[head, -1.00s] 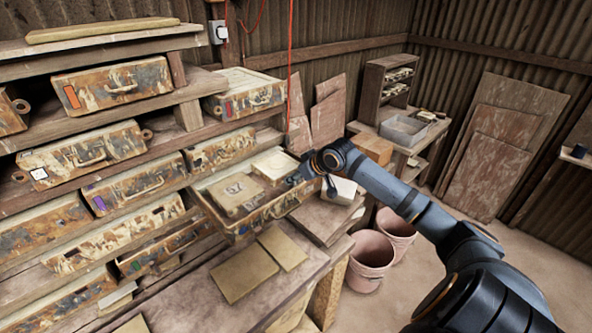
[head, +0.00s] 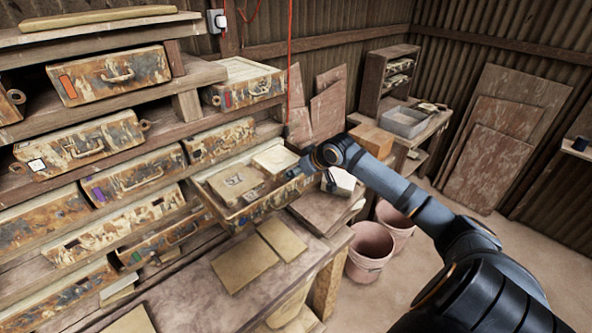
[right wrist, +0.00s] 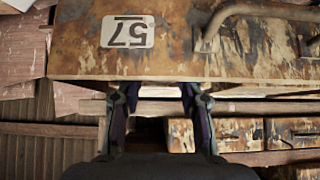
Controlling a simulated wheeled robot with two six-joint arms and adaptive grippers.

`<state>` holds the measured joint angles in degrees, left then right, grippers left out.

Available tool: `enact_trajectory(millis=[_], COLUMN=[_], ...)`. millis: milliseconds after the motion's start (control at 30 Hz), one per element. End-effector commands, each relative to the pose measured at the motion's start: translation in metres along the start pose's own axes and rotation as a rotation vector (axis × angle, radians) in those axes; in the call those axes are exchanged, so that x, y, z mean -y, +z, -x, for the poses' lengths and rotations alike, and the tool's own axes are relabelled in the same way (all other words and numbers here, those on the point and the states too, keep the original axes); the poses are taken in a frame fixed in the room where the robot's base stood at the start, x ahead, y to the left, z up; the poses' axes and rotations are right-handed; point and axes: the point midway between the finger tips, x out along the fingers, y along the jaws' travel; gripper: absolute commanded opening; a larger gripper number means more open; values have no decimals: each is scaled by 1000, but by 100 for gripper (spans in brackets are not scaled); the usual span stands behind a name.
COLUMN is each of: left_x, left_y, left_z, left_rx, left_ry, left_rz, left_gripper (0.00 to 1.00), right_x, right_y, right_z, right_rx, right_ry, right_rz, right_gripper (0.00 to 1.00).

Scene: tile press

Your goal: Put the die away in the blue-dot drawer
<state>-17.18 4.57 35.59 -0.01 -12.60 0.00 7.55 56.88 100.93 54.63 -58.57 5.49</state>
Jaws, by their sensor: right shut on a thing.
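An open drawer (head: 262,212) juts from the worn rack, holding a tan block (head: 234,181) and a cream block (head: 275,159). I cannot tell which thing is the die, and I make out no blue dot. My right gripper (head: 298,173) is at this drawer's right front end. The right wrist view shows a rusty drawer front (right wrist: 170,52) with an upside-down 57 label and a handle. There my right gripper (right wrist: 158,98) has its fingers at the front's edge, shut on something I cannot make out. My left gripper is not in view.
Closed drawers, such as one with a purple tag (head: 128,184), surround the open one. Flat tan boards (head: 242,264) lie on the bench below. A white block (head: 341,182) sits under my right arm. Pink buckets (head: 370,250) stand on the floor; floor to their right is clear.

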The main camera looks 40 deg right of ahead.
Motion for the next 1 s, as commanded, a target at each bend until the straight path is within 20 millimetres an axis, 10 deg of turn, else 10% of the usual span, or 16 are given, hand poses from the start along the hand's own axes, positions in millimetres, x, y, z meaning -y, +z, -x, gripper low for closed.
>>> enact_trajectory(millis=[200,567,1000], left_x=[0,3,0], left_y=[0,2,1], left_z=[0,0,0], left_rx=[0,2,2], left_ry=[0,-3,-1], left_rz=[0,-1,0], left_gripper=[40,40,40], right_x=[0,0,0], right_y=[-1,-3,-64], right_z=[0,3,63], right_rx=[-3,1,-5], right_ry=[0,1,1], right_rz=[1,0,1], right_gripper=[63,64,64])
